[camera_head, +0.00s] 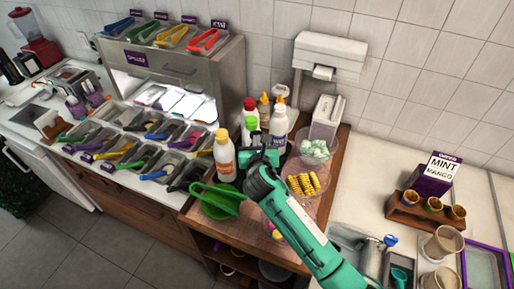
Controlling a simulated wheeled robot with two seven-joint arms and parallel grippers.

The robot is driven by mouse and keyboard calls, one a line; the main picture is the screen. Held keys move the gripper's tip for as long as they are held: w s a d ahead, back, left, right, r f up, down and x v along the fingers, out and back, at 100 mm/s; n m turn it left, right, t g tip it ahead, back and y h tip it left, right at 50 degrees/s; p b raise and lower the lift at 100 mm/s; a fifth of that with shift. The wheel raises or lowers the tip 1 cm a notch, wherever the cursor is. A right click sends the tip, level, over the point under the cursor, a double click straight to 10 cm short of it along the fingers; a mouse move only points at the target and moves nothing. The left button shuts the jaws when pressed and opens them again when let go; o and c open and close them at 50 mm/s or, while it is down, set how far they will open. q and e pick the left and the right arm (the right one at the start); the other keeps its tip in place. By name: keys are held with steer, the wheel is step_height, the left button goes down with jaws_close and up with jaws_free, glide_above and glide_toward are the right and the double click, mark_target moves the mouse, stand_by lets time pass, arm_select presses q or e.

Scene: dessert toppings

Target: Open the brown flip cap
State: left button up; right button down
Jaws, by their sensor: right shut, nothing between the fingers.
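Several topping bottles stand at the back of the wooden counter. I cannot tell for sure which of these has the brown flip cap. My teal right gripper (257,157) is shut and empty, in front of the bottles and just right of the white and orange one. It hides the lower part of the bottles behind it. My left gripper is out of view.
A green scoop-like bowl (217,201) lies at the counter's front left. Clear bowls hold pale green cubes (314,149) and yellow corn-like pieces (304,184) to the right. Topping trays with coloured tongs fill the left counter. A dispenser (328,54) hangs on the wall.

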steer(key=shift+w, duration=0.85)
steer(key=shift+x, duration=0.85)
steer(key=s+r, duration=0.5)
steer(key=s, duration=0.2)
steer(key=shift+d, duration=0.15)
